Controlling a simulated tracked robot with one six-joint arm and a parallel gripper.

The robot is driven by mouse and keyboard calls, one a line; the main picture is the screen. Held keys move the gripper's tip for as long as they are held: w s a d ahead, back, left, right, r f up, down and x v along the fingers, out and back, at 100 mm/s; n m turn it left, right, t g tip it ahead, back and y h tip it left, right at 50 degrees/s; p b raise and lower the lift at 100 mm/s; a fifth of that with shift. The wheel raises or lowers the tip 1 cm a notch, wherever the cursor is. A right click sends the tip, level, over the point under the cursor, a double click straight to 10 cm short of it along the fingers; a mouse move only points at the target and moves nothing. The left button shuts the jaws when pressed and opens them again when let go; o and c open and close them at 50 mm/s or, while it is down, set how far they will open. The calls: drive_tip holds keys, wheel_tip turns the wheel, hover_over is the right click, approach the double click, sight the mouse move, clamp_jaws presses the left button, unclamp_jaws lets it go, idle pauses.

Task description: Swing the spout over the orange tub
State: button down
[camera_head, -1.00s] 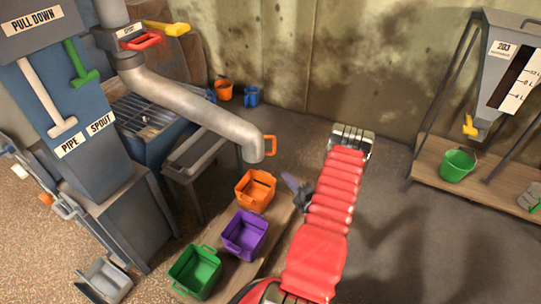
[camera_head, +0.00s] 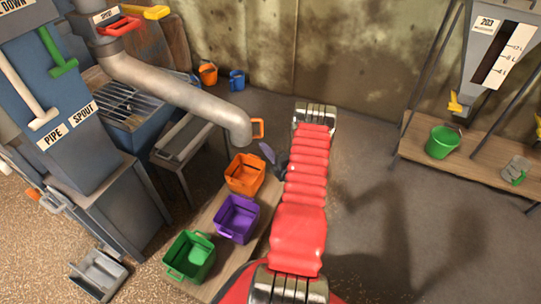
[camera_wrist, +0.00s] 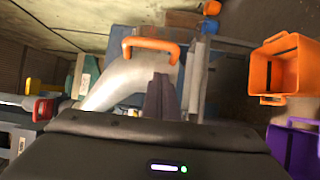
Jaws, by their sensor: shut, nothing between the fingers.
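The grey spout pipe (camera_head: 175,88) slants down from the machine, and its bent end carries an orange loop handle (camera_head: 257,128). In the head view, the end appears just behind the orange tub (camera_head: 245,175). In the wrist view, the orange handle (camera_wrist: 151,46) is beyond my fingers and the orange tub (camera_wrist: 284,68) is well to its right. My gripper (camera_head: 268,153) is right of the spout's end, partly hidden by my red-sleeved arm. Its dark fingers (camera_wrist: 160,95) are shut and empty, below the handle in the wrist view, hiding part of the spout. Contact cannot be told.
A purple tub (camera_head: 237,219) and a green tub (camera_head: 189,257) stand in line with the orange one on a low plank. A metal trough (camera_head: 183,138) is left of the spout's end. A hopper stand with a green bucket (camera_head: 443,142) is at right. Floor between is clear.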

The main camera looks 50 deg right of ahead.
drive_tip(key=shift+w+d, duration=1.9)
drive_tip(key=shift+d, duration=0.3)
drive_tip(key=shift+w, duration=0.1)
